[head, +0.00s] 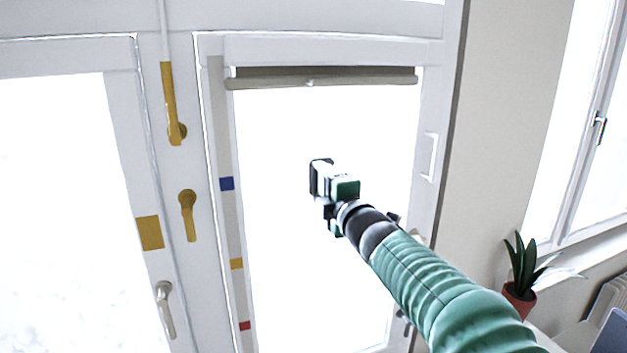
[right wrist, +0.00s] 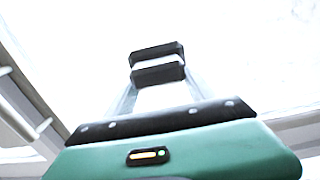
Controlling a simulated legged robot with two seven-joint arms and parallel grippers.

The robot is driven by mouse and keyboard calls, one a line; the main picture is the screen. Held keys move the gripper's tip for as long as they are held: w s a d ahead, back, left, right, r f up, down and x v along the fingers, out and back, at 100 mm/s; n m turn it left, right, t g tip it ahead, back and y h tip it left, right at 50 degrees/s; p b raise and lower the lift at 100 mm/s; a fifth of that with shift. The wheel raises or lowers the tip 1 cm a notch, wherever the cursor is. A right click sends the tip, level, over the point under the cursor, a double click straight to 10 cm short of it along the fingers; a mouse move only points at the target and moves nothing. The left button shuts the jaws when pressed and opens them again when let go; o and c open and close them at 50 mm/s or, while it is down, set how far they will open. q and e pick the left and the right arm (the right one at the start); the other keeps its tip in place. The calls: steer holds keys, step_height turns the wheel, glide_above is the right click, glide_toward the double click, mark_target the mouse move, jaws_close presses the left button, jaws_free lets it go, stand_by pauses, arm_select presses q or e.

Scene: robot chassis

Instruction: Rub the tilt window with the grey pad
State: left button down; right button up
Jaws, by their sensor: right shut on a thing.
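The tilt window (head: 290,260) fills the middle of the head view, a bright pane in a white frame. My right gripper (head: 322,180) is in front of the pane, a little above its middle. It is shut on the grey pad, of which little can be told apart from the dark fingertips. In the right wrist view the two dark fingertips (right wrist: 157,63) are close together against the bright pane. I cannot tell whether the pad touches the glass. My left gripper is not in view.
A rolled blind (head: 320,83) crosses the top of the pane. Brass handles (head: 188,215) and a grey handle (head: 165,308) are on the frame at the left. A white handle (head: 430,157) is at the right. A potted plant (head: 519,290) stands at the lower right.

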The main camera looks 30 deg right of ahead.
steer(key=shift+s+d+r+p, duration=0.1)
steer(key=shift+d+p, duration=0.2)
steer(key=shift+d, duration=0.2)
steer(key=shift+s+d+r+p, duration=0.1)
steer(key=shift+d+p, duration=0.15)
steer(key=shift+d, duration=0.2)
steer(key=shift+s+d+f, duration=0.15)
steer(key=shift+d, duration=0.3)
steer(key=d+p, duration=0.1)
steer(key=d, duration=0.1)
steer(key=s+d+p, duration=0.1)
steer(key=d, duration=0.1)
steer(key=shift+a, duration=0.1)
steer(key=v, duration=0.6)
steer(key=shift+w+b, duration=0.1)
steer(key=shift+b, duration=0.2)
